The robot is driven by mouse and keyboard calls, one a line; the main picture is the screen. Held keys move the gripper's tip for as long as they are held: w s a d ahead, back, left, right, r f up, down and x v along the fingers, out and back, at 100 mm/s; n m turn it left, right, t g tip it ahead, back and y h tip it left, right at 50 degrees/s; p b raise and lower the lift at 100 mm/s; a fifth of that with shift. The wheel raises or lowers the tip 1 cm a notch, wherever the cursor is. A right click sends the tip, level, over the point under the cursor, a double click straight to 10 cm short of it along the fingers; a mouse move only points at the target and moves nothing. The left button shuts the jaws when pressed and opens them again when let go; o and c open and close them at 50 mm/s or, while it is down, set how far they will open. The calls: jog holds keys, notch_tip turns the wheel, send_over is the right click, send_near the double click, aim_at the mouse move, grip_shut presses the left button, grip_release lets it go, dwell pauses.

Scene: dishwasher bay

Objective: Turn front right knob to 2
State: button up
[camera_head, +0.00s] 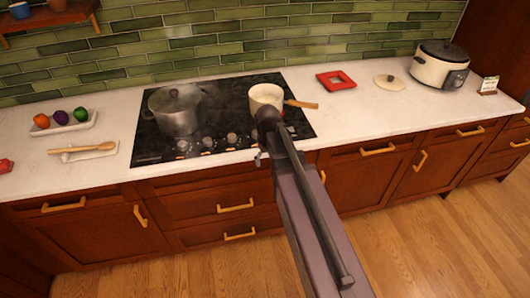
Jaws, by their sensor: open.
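The black cooktop (150,152) is set into the white counter. A row of silver knobs runs along its front edge; I see one at the left (183,146), one in the middle (208,142) and one further right (231,138). The right end of the row, near my arm, is partly hidden, and I cannot read any dial marks. My arm reaches in from the bottom right. My gripper (260,158) is open, small and dark, at the counter's front edge by the right end of the knob row. I cannot tell whether it touches a knob.
A lidded steel pot (175,112) stands on the left of the cooktop. A cream saucepan (265,95) stands at the right, its wooden handle pointing right. A red trivet (336,81), a round lid (389,82) and a cooker (438,70) are on the right counter.

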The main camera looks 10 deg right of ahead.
jog(key=s+f+m+b, duration=0.3)
jog(key=s+f+b, duration=0.1)
jog(key=s, duration=0.6)
jog(key=shift+s+f+b, duration=0.3)
jog(key=shift+s+f, duration=0.1)
jog(key=shift+f, duration=0.15)
